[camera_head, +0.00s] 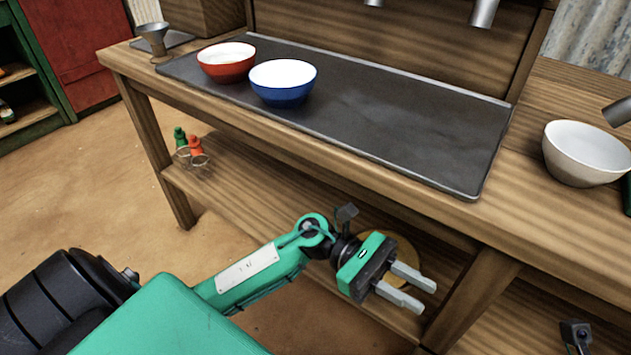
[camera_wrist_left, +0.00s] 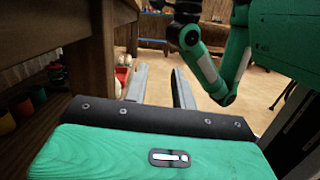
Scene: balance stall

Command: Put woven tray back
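A round tan piece (camera_head: 401,258) shows partly behind my left gripper, at the lower shelf of the bench. It may be the woven tray, but its weave cannot be made out and the gripper hides much of it. My left gripper (camera_head: 427,298) is in front of the bench, below the worktop's front edge. Its two grey fingers are apart with nothing between them. The left wrist view also shows the open, empty fingers (camera_wrist_left: 159,70). My right gripper is not clearly seen in either view.
A red bowl (camera_head: 226,67) and a blue bowl (camera_head: 283,91) stand on a dark mat (camera_head: 400,120) on the bench. A white bowl (camera_head: 584,155) is at the right. Small bottles (camera_head: 195,146) stand on the lower shelf's left end. A bench upright (camera_head: 474,298) stands right of the gripper.

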